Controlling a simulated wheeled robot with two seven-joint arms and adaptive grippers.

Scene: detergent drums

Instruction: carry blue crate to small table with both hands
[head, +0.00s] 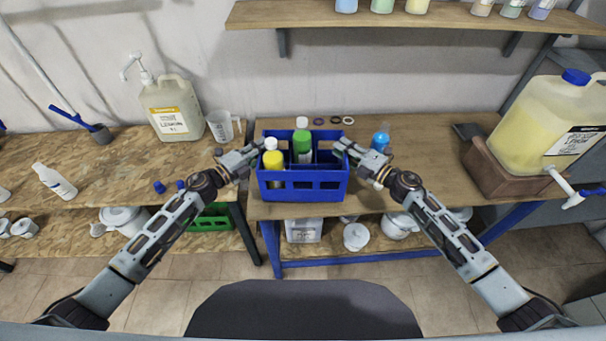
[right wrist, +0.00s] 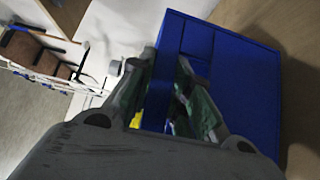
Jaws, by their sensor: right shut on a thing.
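The blue crate (head: 303,194) is at the front of the wood-topped table with blue legs (head: 400,198), upright, with bottles in it. A yellow bottle (head: 273,162) with a white cap and a green bottle (head: 302,142) stand inside. My right gripper (head: 342,149) is shut on the crate's right side wall; the crate wall (right wrist: 245,95) fills the right wrist view between and beside the fingers. My left gripper (head: 260,147) is at the crate's left side wall, its fingertips partly hidden, so its grip is unclear. I cannot tell whether the crate touches the tabletop.
A big yellow jug (head: 545,125) with a tap is at the right. The left bench (head: 100,165) holds a pump canister (head: 172,108) and a clear beaker (head: 220,125). White tubs sit on the lower shelf.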

